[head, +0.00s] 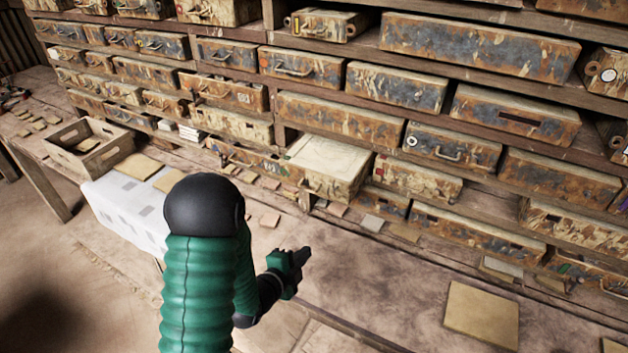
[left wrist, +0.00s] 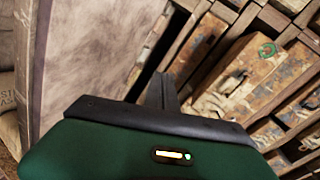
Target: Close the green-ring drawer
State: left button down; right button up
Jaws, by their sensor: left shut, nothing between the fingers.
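The green-ring drawer (head: 335,190) is pulled out from the lower part of the cabinet, near the middle of the head view. Its pale top shows behind its worn, rusty front. My right gripper is not in view.
Rows of rusty drawers (head: 480,48) fill the cabinet behind. A wooden crate (head: 70,150) and a white block (head: 125,210) stand at the left. Small tiles lie along the bench, and a larger tan tile (head: 482,314) lies at the right. Bench space before the drawer is mostly clear.

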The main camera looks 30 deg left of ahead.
pick_arm(q)
jog(key=s+a+r+m+t+p, duration=0.2)
jog(key=s+a+r+m+t, duration=0.15)
jog(key=r, duration=0.45)
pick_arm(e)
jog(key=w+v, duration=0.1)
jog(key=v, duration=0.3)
pick_arm(q)
jog(key=b, duration=1)
send_near(318, 194)
jog(key=shift+t+y, duration=0.4)
jog(key=shift+t, duration=0.05)
jog(key=w+p, duration=0.1)
jog(key=w, duration=0.1)
jog(key=w+p, duration=0.1)
jog(key=w, duration=0.2)
jog(key=shift+w+a+f+p, duration=0.1)
jog(key=shift+w+f+p, duration=0.3)
jog(key=shift+w+f, duration=0.1)
jog(key=shift+w, duration=0.45)
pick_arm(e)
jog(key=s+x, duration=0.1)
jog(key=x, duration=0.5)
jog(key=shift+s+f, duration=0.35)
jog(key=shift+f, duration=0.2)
